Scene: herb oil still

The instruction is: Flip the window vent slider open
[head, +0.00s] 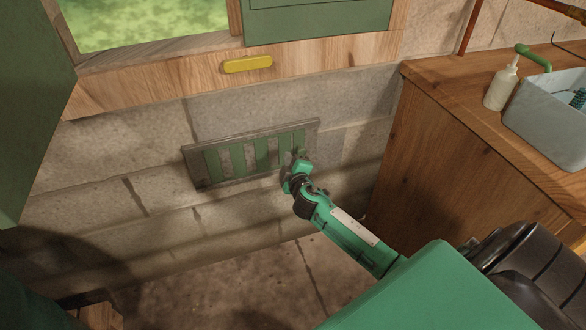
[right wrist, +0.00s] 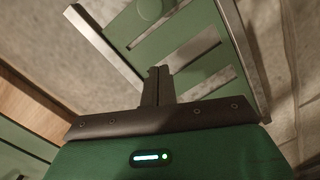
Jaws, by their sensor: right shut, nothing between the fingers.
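The vent (head: 252,152) is a low, wide grille in a dark grey frame on the block wall below the window. Green slats alternate with paler strips across it. In the right wrist view the green slider plate (right wrist: 180,40) fills the frame's inside, with pale slots in it and a round green knob (right wrist: 149,9) at the top edge. My right gripper (head: 296,172) is at the vent's right end, and its shut, empty fingers (right wrist: 158,72) point at the plate just short of the knob in that view. Whether they touch is unclear. My left gripper is not in view.
A wooden cabinet (head: 450,150) stands right of the vent, bearing a grey bin (head: 545,118) and a pale bottle (head: 501,86). A yellow handle (head: 248,64) is on the wooden window sill above. The wall left of the vent is clear.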

